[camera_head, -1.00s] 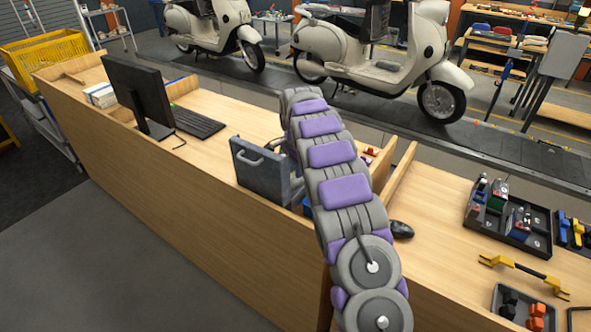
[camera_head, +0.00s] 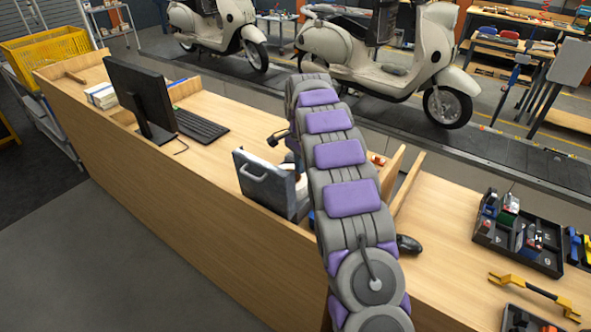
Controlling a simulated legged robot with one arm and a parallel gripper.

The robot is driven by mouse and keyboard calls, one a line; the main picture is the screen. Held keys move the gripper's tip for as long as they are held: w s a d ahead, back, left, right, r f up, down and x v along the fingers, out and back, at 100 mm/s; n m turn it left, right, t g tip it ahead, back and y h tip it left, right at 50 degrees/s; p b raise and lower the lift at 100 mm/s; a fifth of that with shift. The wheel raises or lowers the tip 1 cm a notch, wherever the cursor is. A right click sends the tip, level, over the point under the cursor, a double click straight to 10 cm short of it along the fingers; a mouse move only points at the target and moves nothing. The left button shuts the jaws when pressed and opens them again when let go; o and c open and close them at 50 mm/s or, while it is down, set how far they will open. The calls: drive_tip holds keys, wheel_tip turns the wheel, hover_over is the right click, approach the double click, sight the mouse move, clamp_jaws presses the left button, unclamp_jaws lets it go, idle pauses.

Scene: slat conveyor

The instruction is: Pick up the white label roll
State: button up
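I cannot clearly make out the white label roll. A small pale patch shows between the grey case (camera_head: 265,183) and my arm, but I cannot tell what it is. My grey and purple arm reaches over the desk (camera_head: 215,215) and bends down at its far end. A dark piece of my gripper (camera_head: 279,137) sticks out left of the arm, above the desk and behind the case. The rest of the gripper is hidden by the arm, so its opening and anything in it do not show.
A monitor (camera_head: 139,95) and keyboard (camera_head: 200,125) stand left on the desk. An upright wooden divider (camera_head: 407,185) and a mouse (camera_head: 408,244) are right of my arm. Farther right are a black tray (camera_head: 518,235) of small items and a yellow-handled tool (camera_head: 530,290). Scooters stand behind.

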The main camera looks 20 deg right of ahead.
drive_tip(key=o, duration=0.3)
drive_tip(key=shift+s+d+r, duration=0.1)
drive_tip(key=shift+d+r, duration=0.05)
drive_tip(key=shift+d, duration=0.1)
drive_tip(key=o, duration=0.5)
drive_tip(key=shift+a+r, duration=0.1)
drive_tip(key=shift+a, duration=0.6)
drive_tip(key=shift+c, duration=0.2)
drive_tip(key=o, duration=0.3)
drive_tip(key=shift+a, duration=0.1)
drive_tip(key=o, duration=0.4)
drive_tip(key=shift+d, duration=0.7)
